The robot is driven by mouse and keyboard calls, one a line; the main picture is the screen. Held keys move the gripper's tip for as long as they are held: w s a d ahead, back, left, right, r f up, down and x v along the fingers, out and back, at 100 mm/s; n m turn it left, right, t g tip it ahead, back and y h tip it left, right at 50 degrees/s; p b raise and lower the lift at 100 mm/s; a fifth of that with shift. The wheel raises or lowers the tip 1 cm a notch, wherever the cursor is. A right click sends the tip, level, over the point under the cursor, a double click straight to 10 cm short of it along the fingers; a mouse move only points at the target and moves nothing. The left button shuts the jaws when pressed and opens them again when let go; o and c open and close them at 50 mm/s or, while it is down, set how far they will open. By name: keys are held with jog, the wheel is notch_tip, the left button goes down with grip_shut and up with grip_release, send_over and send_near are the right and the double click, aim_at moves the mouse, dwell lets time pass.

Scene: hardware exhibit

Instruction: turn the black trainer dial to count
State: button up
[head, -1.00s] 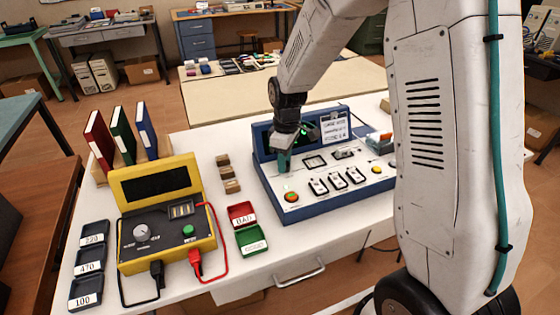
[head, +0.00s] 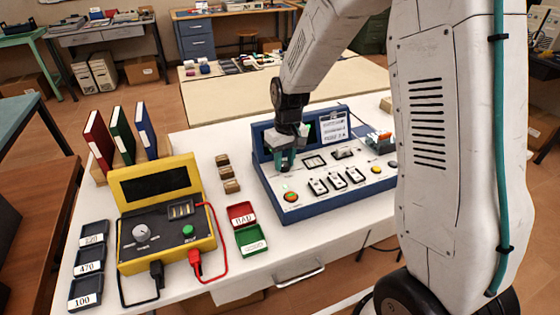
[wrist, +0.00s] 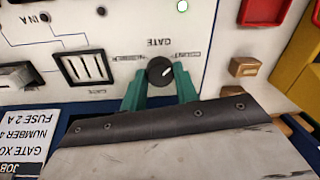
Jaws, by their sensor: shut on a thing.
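The trainer is a blue console with a white sloped panel (head: 330,205) on the white table. In the wrist view its black dial (wrist: 160,71), with a light pointer mark, sits by the word GATE. Small labels stand on both sides, too blurred and upside down to read. My gripper (wrist: 160,88) has its teal fingers shut on the dial, one on each side. In the head view my gripper (head: 284,159) is down at the panel's left part and hides the dial.
A red-green button (head: 291,197) and several white switches (head: 336,181) lie nearer the front of the panel. A job card (head: 334,126) stands on the back. A yellow tester (head: 165,240) with cables and red and green trays (head: 241,213) are to the left.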

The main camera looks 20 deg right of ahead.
aim_at(286, 163)
dwell(0.4)
jog(key=o, duration=1)
jog(key=r, duration=0.7)
jog(key=shift+d+r, duration=0.2)
jog(key=shift+r, duration=0.2)
